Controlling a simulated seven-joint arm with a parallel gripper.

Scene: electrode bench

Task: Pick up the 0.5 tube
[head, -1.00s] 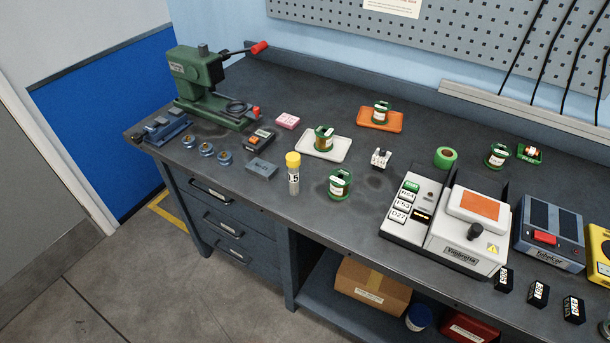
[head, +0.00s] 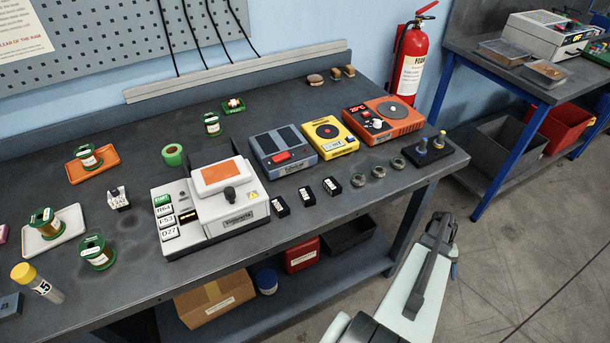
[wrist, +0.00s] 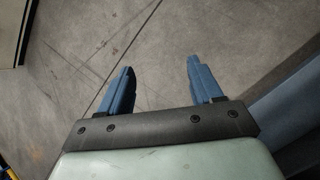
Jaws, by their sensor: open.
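The 0.5 tube (head: 37,283) is a clear tube with a yellow cap and a white label; only ".5" can be read. It is at the lower left of the head view, near the bench's front edge, beside a grey block. My gripper (wrist: 160,78) is open and empty in the wrist view, its two blue fingers apart above bare grey floor. In the head view my arm is at the lower right, off the bench and far from the tube. The tube is not in the wrist view.
Green spools (head: 97,252) stand near the tube, one on a white tray (head: 70,232). A white machine (head: 215,215) is mid-bench. Small black blocks (head: 306,196) line the front edge to its right. A fire extinguisher (head: 409,60) and second bench stand at the right.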

